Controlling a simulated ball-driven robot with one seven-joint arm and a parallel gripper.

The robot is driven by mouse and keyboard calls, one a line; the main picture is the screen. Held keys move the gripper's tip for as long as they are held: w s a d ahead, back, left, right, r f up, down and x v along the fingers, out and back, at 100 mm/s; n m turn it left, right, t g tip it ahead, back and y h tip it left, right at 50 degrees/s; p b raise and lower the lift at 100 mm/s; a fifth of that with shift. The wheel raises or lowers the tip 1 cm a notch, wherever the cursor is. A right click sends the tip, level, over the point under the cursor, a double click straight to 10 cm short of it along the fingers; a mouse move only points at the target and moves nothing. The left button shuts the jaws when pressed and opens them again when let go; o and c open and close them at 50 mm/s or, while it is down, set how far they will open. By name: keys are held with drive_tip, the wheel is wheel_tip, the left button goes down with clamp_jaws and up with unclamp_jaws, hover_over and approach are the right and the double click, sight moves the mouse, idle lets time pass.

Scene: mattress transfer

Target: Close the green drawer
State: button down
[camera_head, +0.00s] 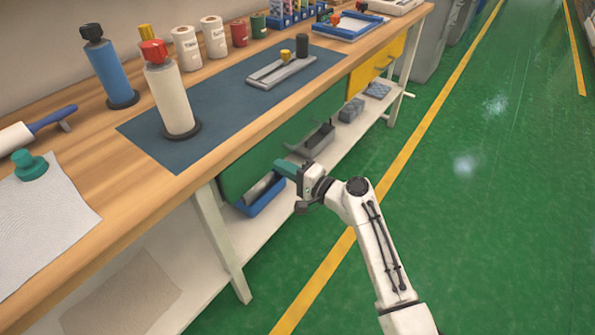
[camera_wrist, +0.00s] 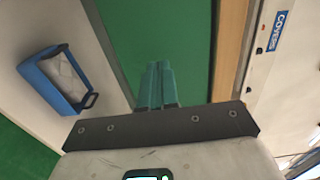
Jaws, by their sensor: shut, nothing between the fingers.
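The green drawer (camera_head: 250,172) is under the front edge of the wooden workbench, and its flat green front faces the aisle. I cannot make out an open gap at its top edge. It fills the middle of the wrist view (camera_wrist: 190,35) as a plain green panel. My gripper (camera_head: 283,167) is in front of the drawer's lower part, with its teal fingers pointing at the panel. In the wrist view the fingers (camera_wrist: 157,68) are together and empty, with their tips over the green front. Whether they touch it is unclear. The gripper hides part of the drawer's lower edge.
A yellow drawer (camera_head: 378,62) is farther along the workbench (camera_head: 225,125). Below, a white shelf (camera_head: 245,236) holds a blue bin (camera_head: 262,200), which also shows in the wrist view (camera_wrist: 45,80). A white table leg stands to the left. The green floor at right is clear.

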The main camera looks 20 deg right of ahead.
drive_tip(key=v, duration=1.1)
drive_tip(key=s+f+n+g+h+p, duration=0.2)
drive_tip(key=s+f+n+g+p, duration=0.15)
drive_tip(key=s, duration=0.65)
drive_tip(key=s+f+n+g+h+p, duration=0.2)
drive_tip(key=s+n+g+p, duration=0.25)
drive_tip(key=s, duration=0.55)
drive_tip(key=s+d+r+g+h+p, duration=0.1)
drive_tip(key=s+d+h, duration=0.1)
drive_tip(key=s, duration=0.4)
drive_tip(key=s+d+r+n+g+h+p, duration=0.1)
drive_tip(key=s+d+r+g+h, duration=0.1)
drive_tip(key=s+d, duration=0.2)
drive_tip(key=s+d+r+n+g+h, duration=0.1)
drive_tip(key=s+d+r+g+h, duration=0.1)
drive_tip(key=s, duration=0.6)
drive_tip(key=shift+s+d+h+p, duration=0.15)
drive_tip(key=shift+d+h+p, duration=0.25)
drive_tip(key=shift+d+h, duration=0.3)
drive_tip(key=shift+d+r, duration=0.1)
drive_tip(key=shift+r, duration=0.05)
